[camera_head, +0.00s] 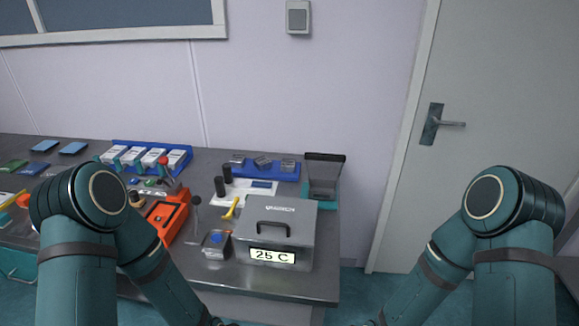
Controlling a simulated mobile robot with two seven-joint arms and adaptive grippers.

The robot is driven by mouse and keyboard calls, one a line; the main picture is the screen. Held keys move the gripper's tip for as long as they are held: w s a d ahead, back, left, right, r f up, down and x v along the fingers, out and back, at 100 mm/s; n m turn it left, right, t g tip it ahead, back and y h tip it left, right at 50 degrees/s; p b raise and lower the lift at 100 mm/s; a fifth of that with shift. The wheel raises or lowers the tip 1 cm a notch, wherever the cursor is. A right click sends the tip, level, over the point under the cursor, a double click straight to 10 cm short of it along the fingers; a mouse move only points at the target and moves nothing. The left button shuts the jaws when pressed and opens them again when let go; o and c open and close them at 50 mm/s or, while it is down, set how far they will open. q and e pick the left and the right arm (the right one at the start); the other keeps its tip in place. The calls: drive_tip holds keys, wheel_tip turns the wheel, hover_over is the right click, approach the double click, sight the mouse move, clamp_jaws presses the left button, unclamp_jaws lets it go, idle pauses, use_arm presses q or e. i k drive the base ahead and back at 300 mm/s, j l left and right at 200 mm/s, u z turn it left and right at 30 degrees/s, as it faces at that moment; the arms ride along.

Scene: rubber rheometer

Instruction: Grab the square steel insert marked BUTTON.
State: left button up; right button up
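A blue tray (285,176) at the back right of the bench holds small grey metal pieces: a left one (237,160), a middle one (262,161) and a right one (288,165). They may be steel inserts, but they are too small to read, so I cannot tell which is marked BUTTON. Both my arms show in the foreground, left and right, bending down to the bottom edge. Both grippers are out of the picture, in front of the bench.
A grey box with a handle (278,221), labelled 25 C, stands in front of the tray. An open-lidded container (323,178) stands right of the tray. Dark cylinders, a yellow tool (231,208), an orange device (166,217) and a rack of white boxes (150,155) lie left.

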sight(236, 160)
drive_tip(key=l+u, duration=0.35)
drive_tip(key=l, duration=0.6)
drive_tip(key=l+u, duration=0.4)
drive_tip(key=l, duration=0.5)
drive_tip(key=l+u, duration=0.45)
drive_tip(key=l, duration=0.5)
drive_tip(key=i+l+u, duration=0.2)
drive_tip(key=l, duration=0.25)
drive_tip(key=l+u, duration=0.2)
drive_tip(key=l, duration=0.25)
drive_tip(key=i+l+u, duration=0.1)
drive_tip(key=l, duration=0.3)
drive_tip(key=i+l, duration=0.3)
drive_tip(key=z, duration=0.95)
drive_tip(key=j+z, duration=0.35)
drive_tip(key=k+j+z, duration=0.1)
drive_tip(key=z, duration=0.25)
drive_tip(key=k+j+z, duration=0.3)
drive_tip(key=i+l, duration=0.1)
